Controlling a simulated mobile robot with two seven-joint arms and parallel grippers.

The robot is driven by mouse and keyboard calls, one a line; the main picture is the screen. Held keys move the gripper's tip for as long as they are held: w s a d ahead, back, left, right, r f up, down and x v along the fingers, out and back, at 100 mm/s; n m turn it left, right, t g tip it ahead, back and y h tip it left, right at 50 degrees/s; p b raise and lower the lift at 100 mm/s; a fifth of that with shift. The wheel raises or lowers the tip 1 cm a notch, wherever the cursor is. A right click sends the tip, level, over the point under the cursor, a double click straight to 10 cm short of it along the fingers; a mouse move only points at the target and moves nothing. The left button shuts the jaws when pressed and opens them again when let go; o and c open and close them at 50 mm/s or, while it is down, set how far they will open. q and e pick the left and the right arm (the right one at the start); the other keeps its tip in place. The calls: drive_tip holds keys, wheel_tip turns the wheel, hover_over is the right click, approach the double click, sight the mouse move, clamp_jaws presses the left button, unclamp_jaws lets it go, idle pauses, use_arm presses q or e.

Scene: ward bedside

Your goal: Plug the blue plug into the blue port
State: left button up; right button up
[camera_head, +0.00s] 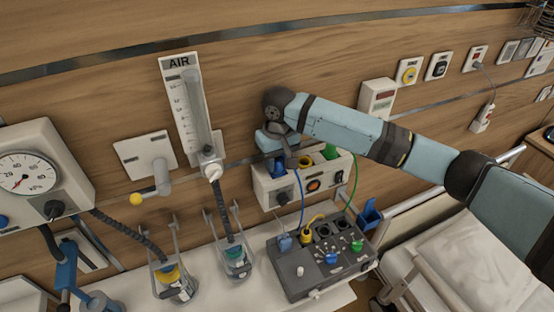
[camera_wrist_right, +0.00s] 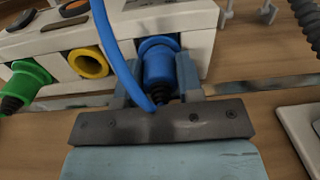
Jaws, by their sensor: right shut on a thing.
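My right gripper (camera_head: 280,155) is at the upper left of the cream wall unit (camera_head: 264,190). In the wrist view its fingers (camera_wrist_right: 160,88) are shut on the blue plug (camera_wrist_right: 160,70), one on each side. The plug's front end meets the blue ring of the blue port (camera_wrist_right: 158,43), in line with it; how deep it sits cannot be told. A blue cable (camera_wrist_right: 112,40) loops from the plug's rear; it also hangs down in the head view (camera_head: 302,195). The gripper hides the blue port in the head view. My left gripper is not in view.
Beside the blue port are an open yellow port (camera_wrist_right: 88,62) and a green plug (camera_wrist_right: 30,78) at the unit's end. A grey box (camera_head: 300,280) with knobs and cables stands below. An air flowmeter (camera_head: 187,100) is to the left.

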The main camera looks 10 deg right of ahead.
drive_tip(key=shift+f, duration=0.1)
idle(0.5)
drive_tip(key=o, duration=1)
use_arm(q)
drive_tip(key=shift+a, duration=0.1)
